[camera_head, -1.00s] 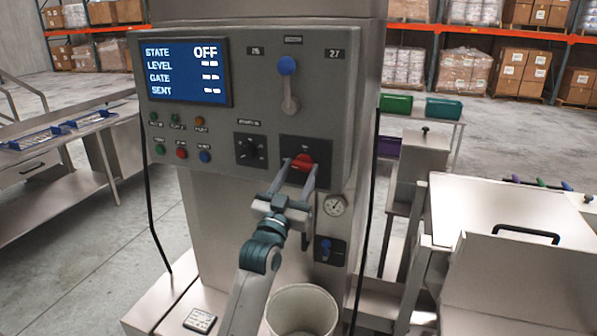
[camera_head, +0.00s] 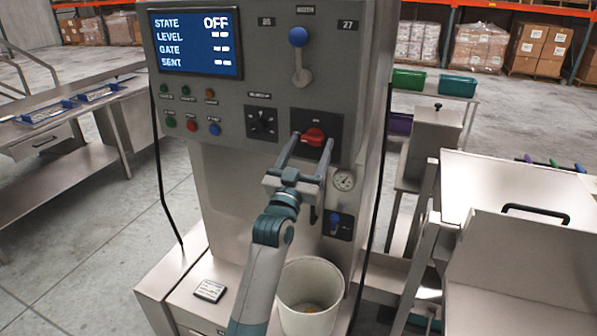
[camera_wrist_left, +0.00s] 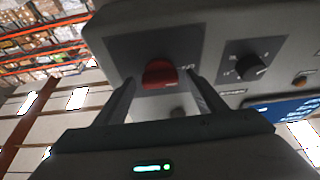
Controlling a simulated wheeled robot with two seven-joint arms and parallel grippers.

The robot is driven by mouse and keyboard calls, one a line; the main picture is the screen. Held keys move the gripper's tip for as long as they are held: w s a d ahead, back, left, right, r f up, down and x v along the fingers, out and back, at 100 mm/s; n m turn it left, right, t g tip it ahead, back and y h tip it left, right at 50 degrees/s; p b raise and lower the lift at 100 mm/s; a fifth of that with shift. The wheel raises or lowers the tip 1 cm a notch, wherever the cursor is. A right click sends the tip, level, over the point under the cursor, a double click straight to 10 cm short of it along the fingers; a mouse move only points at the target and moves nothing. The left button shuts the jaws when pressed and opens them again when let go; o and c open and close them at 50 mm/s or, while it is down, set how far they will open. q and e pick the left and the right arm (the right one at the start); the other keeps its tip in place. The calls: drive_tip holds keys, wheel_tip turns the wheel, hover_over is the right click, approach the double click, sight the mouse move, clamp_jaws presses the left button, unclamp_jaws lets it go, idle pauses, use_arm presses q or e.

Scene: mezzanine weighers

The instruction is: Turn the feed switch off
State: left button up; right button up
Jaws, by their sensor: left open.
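The feed switch, a red rotary knob (camera_head: 314,137) on a dark plate, sits on the grey control panel at its lower right. It also shows in the left wrist view (camera_wrist_left: 160,73). My left gripper (camera_head: 311,146) is open, with its fingers just below and on either side of the red knob; I cannot tell whether they touch it. The display (camera_head: 196,43) reads STATE OFF, with dashes for level, gate and sent. My right gripper does not show.
A blue-topped lever (camera_head: 298,38) stands above the red knob, and a black dial (camera_head: 262,123) is to its left. A small gauge (camera_head: 343,180) is below right. Metal tables and bins flank the machine.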

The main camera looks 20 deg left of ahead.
use_arm(q)
drive_tip(key=b+v, duration=0.5)
drive_tip(key=v, duration=1.2)
drive_tip(key=shift+b, duration=0.4)
drive_tip(key=shift+f, duration=0.15)
